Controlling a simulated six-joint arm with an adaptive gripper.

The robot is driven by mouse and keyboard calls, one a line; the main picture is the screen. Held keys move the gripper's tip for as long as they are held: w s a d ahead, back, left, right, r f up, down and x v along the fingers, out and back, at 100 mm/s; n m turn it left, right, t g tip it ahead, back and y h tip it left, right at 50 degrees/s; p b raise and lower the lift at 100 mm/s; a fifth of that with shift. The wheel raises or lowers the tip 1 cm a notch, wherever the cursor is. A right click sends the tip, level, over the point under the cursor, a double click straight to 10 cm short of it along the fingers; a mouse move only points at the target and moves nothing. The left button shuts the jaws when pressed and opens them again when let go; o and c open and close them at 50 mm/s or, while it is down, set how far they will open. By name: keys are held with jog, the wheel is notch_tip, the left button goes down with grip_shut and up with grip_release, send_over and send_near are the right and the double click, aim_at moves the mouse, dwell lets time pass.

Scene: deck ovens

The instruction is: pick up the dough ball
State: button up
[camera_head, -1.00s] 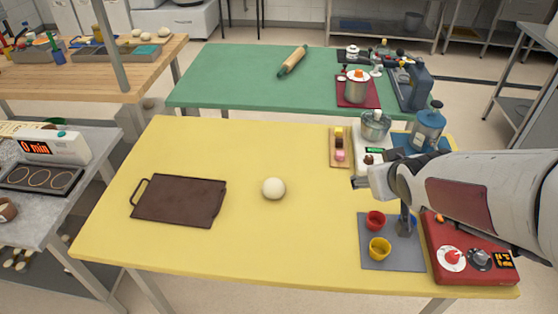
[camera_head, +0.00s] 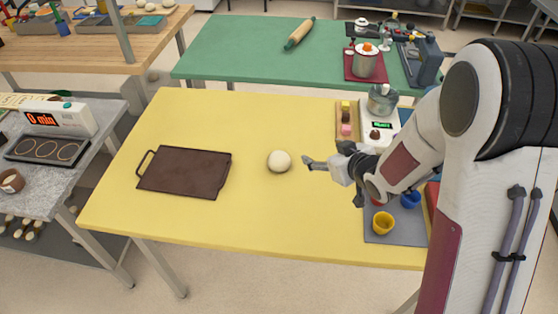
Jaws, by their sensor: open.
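The dough ball (camera_head: 279,161) is a round cream-coloured lump on the yellow table (camera_head: 250,215), near its middle. My gripper (camera_head: 326,168) is just to the right of the ball, with its fingers spread apart and empty. One finger points left toward the ball. A small gap shows between that finger and the ball. My arm comes in from the right and hides part of the table's right end.
A dark brown tray with handles (camera_head: 184,172) lies left of the ball. A grey mat with a yellow cup (camera_head: 383,221) and a blue cup (camera_head: 411,199) is at the right. A scale (camera_head: 377,131) and a pot (camera_head: 383,98) stand behind my gripper. The table's front middle is clear.

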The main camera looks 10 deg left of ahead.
aim_at(285, 164)
jog(key=a+f+y, duration=0.1)
jog(key=a+f, duration=0.1)
jog(key=s+a+f+y, duration=0.1)
jog(key=a+f, duration=0.1)
jog(key=a+f+n+g+y, duration=0.1)
jog(key=a+f, duration=0.1)
jog(key=shift+s+a+f, duration=0.2)
jog(key=shift+a+f, duration=0.15)
jog(key=shift+w+a, duration=0.1)
jog(key=shift+x, duration=1.15)
jog(key=shift+r+x, duration=0.15)
jog(key=shift+x, duration=1.15)
jog(key=shift+r+x, duration=0.1)
jog(key=shift+x, duration=1.2)
jog(key=shift+a, duration=0.15)
jog(key=c, duration=1.1)
